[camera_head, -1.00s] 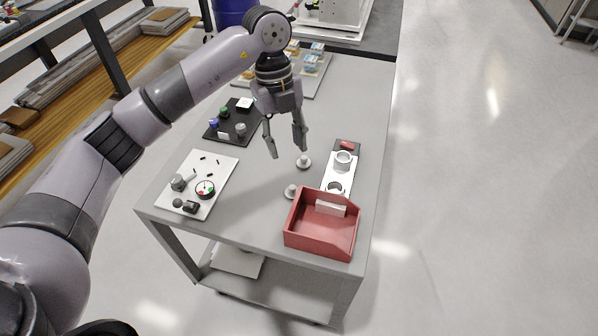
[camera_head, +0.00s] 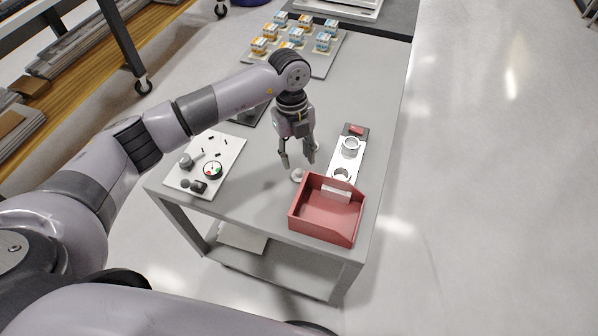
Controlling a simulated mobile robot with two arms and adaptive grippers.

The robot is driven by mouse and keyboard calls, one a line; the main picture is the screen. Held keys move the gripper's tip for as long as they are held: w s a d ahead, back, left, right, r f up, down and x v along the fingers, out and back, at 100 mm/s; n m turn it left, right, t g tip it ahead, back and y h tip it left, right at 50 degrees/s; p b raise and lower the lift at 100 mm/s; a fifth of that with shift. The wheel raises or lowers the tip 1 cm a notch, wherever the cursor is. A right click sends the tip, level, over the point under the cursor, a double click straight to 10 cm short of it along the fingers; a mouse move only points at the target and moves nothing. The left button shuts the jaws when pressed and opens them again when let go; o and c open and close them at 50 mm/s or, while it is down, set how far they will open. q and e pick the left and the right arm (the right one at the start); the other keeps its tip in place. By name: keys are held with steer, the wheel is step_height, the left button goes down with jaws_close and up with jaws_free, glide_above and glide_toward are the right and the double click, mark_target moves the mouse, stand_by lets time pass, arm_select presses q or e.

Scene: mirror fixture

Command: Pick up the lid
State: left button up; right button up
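A small pale round lid with a knob (camera_head: 297,175) lies on the grey table (camera_head: 258,206), left of the red bin. A second lid, seen in the earlier frame, is now mostly hidden behind my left gripper's right finger. My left gripper (camera_head: 297,163) points down with its fingers apart and nothing between them. It appears just above and behind the near lid; the exact height is hard to tell. A white fixture plate (camera_head: 333,177) holds two ring-shaped seats, the far one (camera_head: 350,147) raised. My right gripper is not in view.
A red open bin (camera_head: 325,218) stands at the table's near right, close to the lid. A white board with a dial and small parts (camera_head: 228,150) lies left. A grey tray with several small boxes (camera_head: 322,66) lies at the back.

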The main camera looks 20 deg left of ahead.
mark_target(298, 171)
arm_select(q)
steer(key=shift+f, duration=0.4)
steer(key=f, duration=0.1)
steer(key=f+p, duration=0.1)
steer(key=f, duration=0.1)
steer(key=shift+s+d+f, duration=0.15)
steer(key=shift+d+f, duration=0.05)
steer(key=shift+f, duration=0.45)
steer(key=c, duration=0.9)
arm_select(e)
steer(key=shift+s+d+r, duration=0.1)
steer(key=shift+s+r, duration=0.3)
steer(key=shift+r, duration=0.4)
